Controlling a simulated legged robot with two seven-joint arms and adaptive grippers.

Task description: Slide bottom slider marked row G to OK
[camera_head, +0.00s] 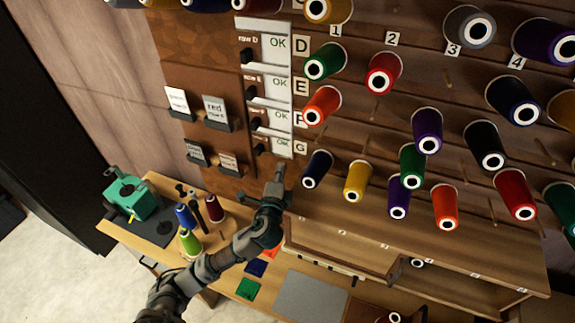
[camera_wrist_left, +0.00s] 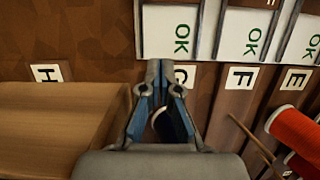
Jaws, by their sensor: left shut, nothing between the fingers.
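The bottom slider's white strip with green OK (camera_head: 281,146) is at the foot of the slider column, left of the G label (camera_head: 300,148). Its small dark knob (camera_head: 260,149) is at the strip's left end. My left gripper (camera_head: 279,170) is shut and empty, just below this strip in the head view. In the left wrist view, my left gripper (camera_wrist_left: 160,68) points at the board beside the lowest OK strip (camera_wrist_left: 170,38) and partly covers the G label (camera_wrist_left: 185,75). Contact with the slider cannot be told. My right gripper is not in view.
Other OK sliders (camera_head: 274,83) stack above. Thread spools (camera_head: 323,105) stick out from pegs to the right. Card holders (camera_head: 217,113) are on the left. A wooden shelf (camera_head: 340,243) is below; the bench holds a green machine (camera_head: 130,195) and cones (camera_head: 189,240).

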